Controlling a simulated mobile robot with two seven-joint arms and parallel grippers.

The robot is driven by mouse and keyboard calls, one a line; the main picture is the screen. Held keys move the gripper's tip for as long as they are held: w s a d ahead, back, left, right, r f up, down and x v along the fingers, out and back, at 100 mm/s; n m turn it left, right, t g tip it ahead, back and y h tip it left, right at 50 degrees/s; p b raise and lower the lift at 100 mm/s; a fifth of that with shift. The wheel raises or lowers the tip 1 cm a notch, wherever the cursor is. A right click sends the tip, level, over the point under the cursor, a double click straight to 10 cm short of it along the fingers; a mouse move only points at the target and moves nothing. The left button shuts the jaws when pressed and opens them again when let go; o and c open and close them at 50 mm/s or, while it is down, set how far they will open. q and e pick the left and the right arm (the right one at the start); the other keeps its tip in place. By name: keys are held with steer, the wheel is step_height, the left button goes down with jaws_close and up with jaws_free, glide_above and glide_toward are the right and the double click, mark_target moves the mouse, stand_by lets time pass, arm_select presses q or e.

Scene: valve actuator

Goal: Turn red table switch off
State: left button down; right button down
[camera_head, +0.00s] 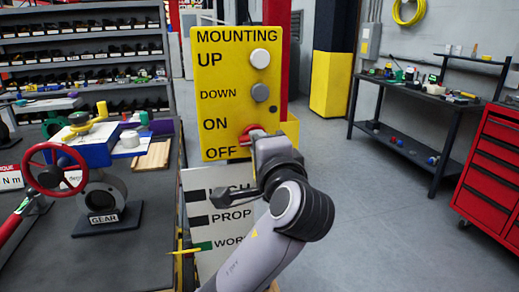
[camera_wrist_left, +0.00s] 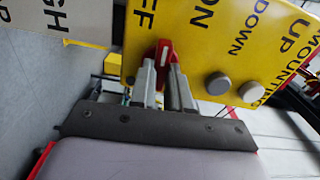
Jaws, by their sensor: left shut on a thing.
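The red switch (camera_head: 251,132) is on the yellow panel (camera_head: 222,75), beside the words ON and OFF. Its red handle with a light stripe (camera_wrist_left: 165,51) shows between the fingertips in the left wrist view. My left gripper (camera_head: 256,140) is at the panel and shut on this switch; its two grey fingers (camera_wrist_left: 165,68) sit on either side of the handle. In the head view the gripper hides part of the switch, and I cannot tell its exact angle. My right gripper is not in view.
A white button (camera_head: 260,59) and a grey button (camera_head: 260,92) are above the switch. A white sign (camera_head: 205,235) stands below the panel. The workbench on the left holds a red handwheel (camera_head: 50,170) and gear stand. The floor to the right is open up to a red cabinet (camera_head: 492,165).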

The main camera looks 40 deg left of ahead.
arm_select(q)
steer(key=shift+f+n+b, duration=0.15)
steer(key=shift+n+b, duration=1.6)
steer(key=shift+n, duration=2.05)
steer(key=c, duration=1.1)
jaws_free()
